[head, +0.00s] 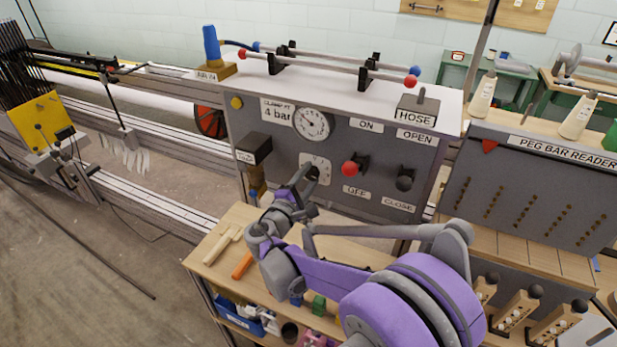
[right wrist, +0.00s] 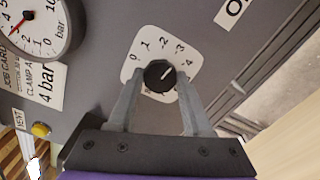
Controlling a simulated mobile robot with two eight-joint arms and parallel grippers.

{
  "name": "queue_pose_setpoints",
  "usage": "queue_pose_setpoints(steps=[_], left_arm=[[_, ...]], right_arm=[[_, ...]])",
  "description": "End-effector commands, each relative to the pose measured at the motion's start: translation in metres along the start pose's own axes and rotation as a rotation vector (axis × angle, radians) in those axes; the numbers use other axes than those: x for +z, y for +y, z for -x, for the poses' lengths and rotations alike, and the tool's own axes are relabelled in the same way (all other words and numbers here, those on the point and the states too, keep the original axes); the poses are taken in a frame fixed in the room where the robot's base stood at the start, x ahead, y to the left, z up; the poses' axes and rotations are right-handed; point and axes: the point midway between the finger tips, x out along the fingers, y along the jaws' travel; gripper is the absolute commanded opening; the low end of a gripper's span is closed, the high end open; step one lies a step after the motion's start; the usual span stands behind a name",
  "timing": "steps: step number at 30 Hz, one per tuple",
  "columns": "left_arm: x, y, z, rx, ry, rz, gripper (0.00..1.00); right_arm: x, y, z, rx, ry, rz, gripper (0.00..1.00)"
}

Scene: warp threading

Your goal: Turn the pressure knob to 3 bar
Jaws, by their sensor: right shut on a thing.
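The pressure knob (right wrist: 159,75) is round and black, on a white dial plate (right wrist: 141,59) numbered from 0 upward, on the grey panel. In the right wrist view its pale mark points up and right, toward the 3 and 4 side; I cannot tell the exact value. My right gripper (right wrist: 160,92) is shut on the knob, one finger on each side. In the head view the right gripper (head: 306,180) partly covers the knob and dial plate (head: 318,160). The pressure gauge (head: 312,123) sits above; its red needle shows in the right wrist view (right wrist: 42,25). My left gripper is not in view.
A card (head: 278,111) beside the gauge reads 4 bar. A red-knobbed lever (head: 350,168) and a black knob (head: 404,180) are right of the dial. A black box (head: 254,149) juts out at left. A wooden bench (head: 215,262) with tools is below.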

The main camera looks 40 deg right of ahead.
Motion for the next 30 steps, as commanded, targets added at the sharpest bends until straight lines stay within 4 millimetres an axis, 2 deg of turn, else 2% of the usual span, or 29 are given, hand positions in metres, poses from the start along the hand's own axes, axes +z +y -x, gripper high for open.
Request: queue_pose_setpoints(steps=[14, 15, 19, 30], left_arm=[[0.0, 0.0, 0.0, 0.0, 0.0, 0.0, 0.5], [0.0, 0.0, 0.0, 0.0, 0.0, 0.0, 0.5], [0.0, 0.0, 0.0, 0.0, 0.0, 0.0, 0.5], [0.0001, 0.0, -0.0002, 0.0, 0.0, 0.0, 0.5]], right_arm=[[-0.0002, -0.0006, 0.0003, -0.001, 0.001, -0.014, 0.0], [-0.0002, -0.0005, 0.0003, -0.001, 0.001, -0.013, 0.55], [-0.0002, -0.0004, 0.0003, -0.001, 0.001, -0.013, 0.79], [-0.0006, 0.0, 0.0048, 0.0, 0.001, -0.012, 0.8]])
